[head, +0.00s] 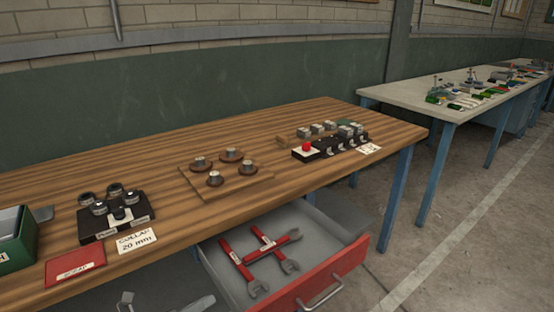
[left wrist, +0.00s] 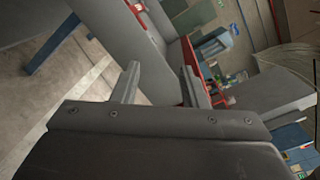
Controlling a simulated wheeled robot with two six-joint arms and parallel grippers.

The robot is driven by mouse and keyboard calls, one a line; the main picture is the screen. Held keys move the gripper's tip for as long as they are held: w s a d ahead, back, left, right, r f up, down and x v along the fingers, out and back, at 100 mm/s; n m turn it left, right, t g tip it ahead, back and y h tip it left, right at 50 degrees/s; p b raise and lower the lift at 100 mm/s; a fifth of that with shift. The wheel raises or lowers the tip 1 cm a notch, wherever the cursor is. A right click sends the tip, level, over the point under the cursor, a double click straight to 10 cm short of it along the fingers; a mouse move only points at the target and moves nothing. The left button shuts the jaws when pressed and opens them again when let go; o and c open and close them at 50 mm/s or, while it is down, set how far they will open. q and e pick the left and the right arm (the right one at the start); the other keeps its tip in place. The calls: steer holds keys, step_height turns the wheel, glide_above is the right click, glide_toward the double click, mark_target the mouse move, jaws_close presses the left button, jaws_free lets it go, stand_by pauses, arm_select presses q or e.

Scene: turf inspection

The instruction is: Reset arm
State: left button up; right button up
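My left gripper (head: 162,304) shows only at the bottom edge of the head view, in front of the bench and left of the open drawer. In the left wrist view my left gripper (left wrist: 160,78) has its two fingers wide apart, with nothing between them. Grey surfaces and red drawer parts show beyond the fingers. My right gripper is in neither view.
The wooden bench (head: 120,150) carries a collar holder (head: 115,215), a board with round parts (head: 225,175) and a red button (head: 306,147). The drawer (head: 325,282) stands open with red-handled wrenches (head: 250,265). A second table (head: 420,92) stands right; floor is clear beside it.

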arm_select(q)
steer(key=s+a+f+n+y+p, duration=0.25)
steer(key=a+f+n+y, duration=0.2)
steer(key=f+n, duration=0.4)
steer(key=s+a+f+n+y+p, duration=0.1)
steer(key=s+a+f+n+y, duration=0.35)
steer(key=f+n, duration=0.4)
steer(key=s+a+f+n+y+p, duration=0.1)
steer(key=s+a+f+n+y, duration=0.3)
steer(key=f+n, duration=0.5)
steer(key=s+f+n+g+p, duration=0.1)
steer(key=s+f+n+g, duration=0.2)
steer(key=s, duration=0.7)
steer(key=s+f+n+g+y+p, duration=0.1)
steer(key=s+f+n+g, duration=0.2)
steer(key=s+f, duration=0.4)
steer(key=s+f+n+g+p, duration=0.1)
steer(key=s+f+n+g, duration=0.3)
steer(key=s, duration=0.9)
steer(key=shift+s+a+f, duration=0.25)
steer(key=shift+a+f, duration=0.05)
steer(key=shift+f, duration=0.1)
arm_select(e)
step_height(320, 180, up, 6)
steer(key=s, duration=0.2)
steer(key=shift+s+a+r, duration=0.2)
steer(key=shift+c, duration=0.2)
